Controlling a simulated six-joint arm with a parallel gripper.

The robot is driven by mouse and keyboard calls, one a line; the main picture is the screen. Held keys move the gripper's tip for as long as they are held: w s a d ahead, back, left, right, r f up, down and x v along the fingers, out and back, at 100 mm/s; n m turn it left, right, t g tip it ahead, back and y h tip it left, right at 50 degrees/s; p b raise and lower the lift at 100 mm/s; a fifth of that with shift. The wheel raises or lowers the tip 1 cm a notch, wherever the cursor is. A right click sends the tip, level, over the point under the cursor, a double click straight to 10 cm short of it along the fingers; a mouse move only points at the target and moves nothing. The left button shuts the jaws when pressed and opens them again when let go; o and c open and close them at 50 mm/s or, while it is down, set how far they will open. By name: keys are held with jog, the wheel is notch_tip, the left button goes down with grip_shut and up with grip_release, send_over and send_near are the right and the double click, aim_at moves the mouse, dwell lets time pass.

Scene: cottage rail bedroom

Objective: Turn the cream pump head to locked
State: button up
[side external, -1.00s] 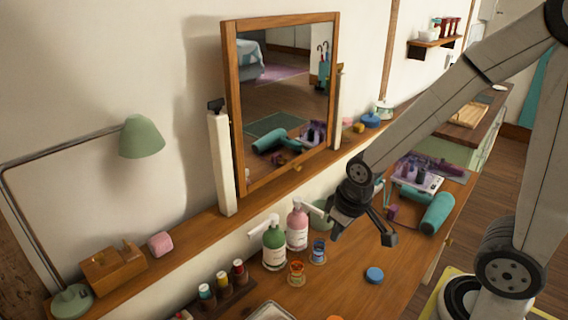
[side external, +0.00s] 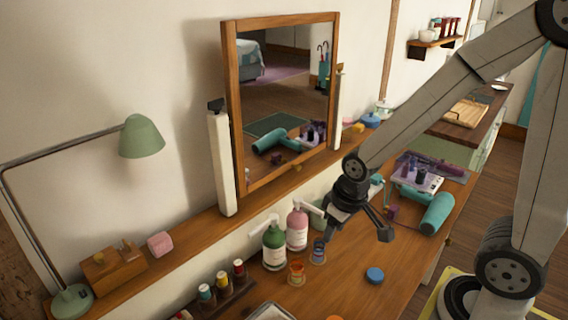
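Two pump bottles stand side by side on the wooden tabletop below the mirror. The green bottle (side external: 273,250) has a pale pump head (side external: 265,227) with its spout toward the lower left. The pink bottle (side external: 297,231) stands just right of it, also with a pale pump head (side external: 297,204). I cannot tell from the labels which bottle is the cream, nor read any lock mark. My gripper (side external: 358,234) is open and empty, right of the pink bottle and apart from it. Its left finger is near the pink bottle's right side in the picture and hides part of the tabletop.
Small jars, one orange (side external: 296,272) and one blue (side external: 318,251), stand before the bottles. A blue disc (side external: 375,275) lies on the open tabletop. The mirror (side external: 283,105) rises behind.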

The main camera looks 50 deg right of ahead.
jog(key=w+d+g, duration=0.1)
jog(key=w+d, duration=0.4)
jog(key=w, duration=0.3)
jog(key=g, duration=0.2)
send_over(310, 205)
jog(key=shift+f, duration=3.85)
grip_shut()
